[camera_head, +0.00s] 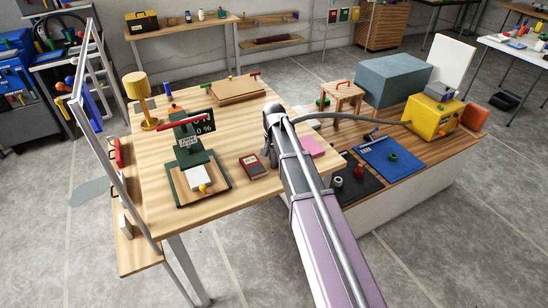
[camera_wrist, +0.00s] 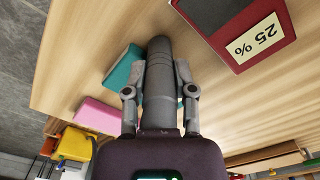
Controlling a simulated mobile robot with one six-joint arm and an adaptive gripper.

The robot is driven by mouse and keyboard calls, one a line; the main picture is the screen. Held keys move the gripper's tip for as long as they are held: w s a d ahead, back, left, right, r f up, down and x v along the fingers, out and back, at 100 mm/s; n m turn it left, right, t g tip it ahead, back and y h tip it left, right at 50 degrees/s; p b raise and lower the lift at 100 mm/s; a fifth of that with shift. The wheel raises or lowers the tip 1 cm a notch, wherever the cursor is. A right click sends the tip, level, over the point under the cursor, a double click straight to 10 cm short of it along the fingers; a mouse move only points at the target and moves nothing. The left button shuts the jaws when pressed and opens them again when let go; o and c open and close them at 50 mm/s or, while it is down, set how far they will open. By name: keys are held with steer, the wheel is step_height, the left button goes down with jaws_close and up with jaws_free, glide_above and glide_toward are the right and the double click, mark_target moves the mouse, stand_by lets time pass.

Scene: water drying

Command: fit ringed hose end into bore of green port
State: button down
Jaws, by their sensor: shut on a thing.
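My gripper (camera_wrist: 158,90) is shut on the grey hose end (camera_wrist: 158,70), a ringed cylinder that points away from the wrist between the two fingers. In the head view my gripper is mostly hidden behind my arm, over the right part of the wooden table. A grey hose (camera_head: 350,114) runs from the yellow machine (camera_head: 432,118) on the right bench to my gripper. A small green ring-shaped piece (camera_head: 393,156) lies on a blue mat; I cannot tell whether it is the green port. No bore shows in the wrist view.
A dark red box (camera_head: 254,165) lies left of my gripper, labelled 25 % in the wrist view. A pink block (camera_head: 312,147) lies to the right; a teal block (camera_wrist: 125,66) is partly behind the hose end. A dark green stand (camera_head: 188,150) with a display stands at left.

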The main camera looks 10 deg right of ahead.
steer(key=shift+r, duration=0.15)
step_height(320, 180, up, 4)
steer(key=p, duration=0.3)
steer(key=shift+f+p, duration=0.25)
steer(key=shift+p, duration=0.1)
steer(key=s+r+p, duration=0.1)
steer(key=s, duration=1.5)
steer(key=shift+d, duration=0.35)
steer(key=shift+r, duration=0.1)
steer(key=shift+r+p, duration=0.35)
steer(key=shift+p, duration=0.1)
